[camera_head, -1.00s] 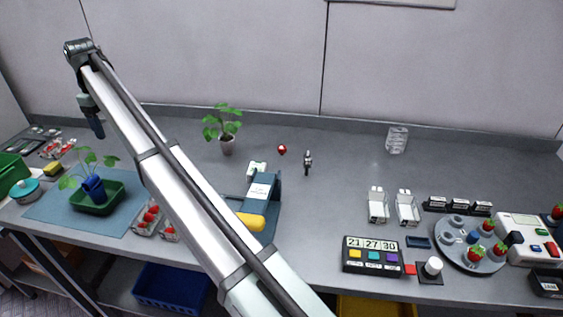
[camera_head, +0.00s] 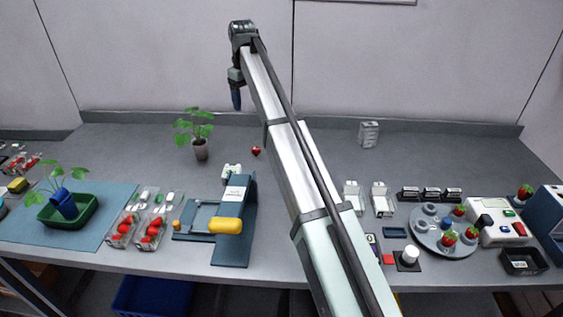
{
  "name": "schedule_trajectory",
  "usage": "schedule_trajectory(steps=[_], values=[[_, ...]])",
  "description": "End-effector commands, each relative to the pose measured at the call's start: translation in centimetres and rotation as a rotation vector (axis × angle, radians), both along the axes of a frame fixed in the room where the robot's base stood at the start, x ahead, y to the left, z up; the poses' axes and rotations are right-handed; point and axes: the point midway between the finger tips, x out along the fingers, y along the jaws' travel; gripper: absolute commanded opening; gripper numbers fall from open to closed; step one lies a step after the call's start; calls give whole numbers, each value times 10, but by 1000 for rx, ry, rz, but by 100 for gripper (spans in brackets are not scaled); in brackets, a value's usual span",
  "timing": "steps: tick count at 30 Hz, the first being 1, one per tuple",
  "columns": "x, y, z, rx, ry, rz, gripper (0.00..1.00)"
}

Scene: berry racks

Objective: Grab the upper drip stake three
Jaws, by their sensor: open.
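I cannot make out any drip stake labelled three. A small dark upright thing stood on the table right of the small red berry (camera_head: 256,151) a second ago; my arm now covers that spot. My gripper (camera_head: 236,102) hangs at the end of my raised arm, pointing down, in front of the back wall. It looks high above the table, above and right of the potted plant (camera_head: 200,149). It is open, and nothing shows in it.
A press with a yellow handle (camera_head: 225,226) stands at the front middle. Left are berry punnets (camera_head: 123,233) and a green tray (camera_head: 86,215) with a plant in a blue pot. Right are white clips (camera_head: 354,197), a round grey carousel (camera_head: 427,242) and a white device (camera_head: 486,229).

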Motion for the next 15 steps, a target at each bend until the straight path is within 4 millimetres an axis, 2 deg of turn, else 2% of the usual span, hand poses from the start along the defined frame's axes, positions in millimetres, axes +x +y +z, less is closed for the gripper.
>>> schedule_trajectory(steps=[1,6,9,15], values=[[-4,-21,-3,1,0,-43,70],[-19,-79,-9,6,1,-261,70],[-29,-97,-13,9,4,-401,70],[-54,-107,-20,15,11,-686,70]])
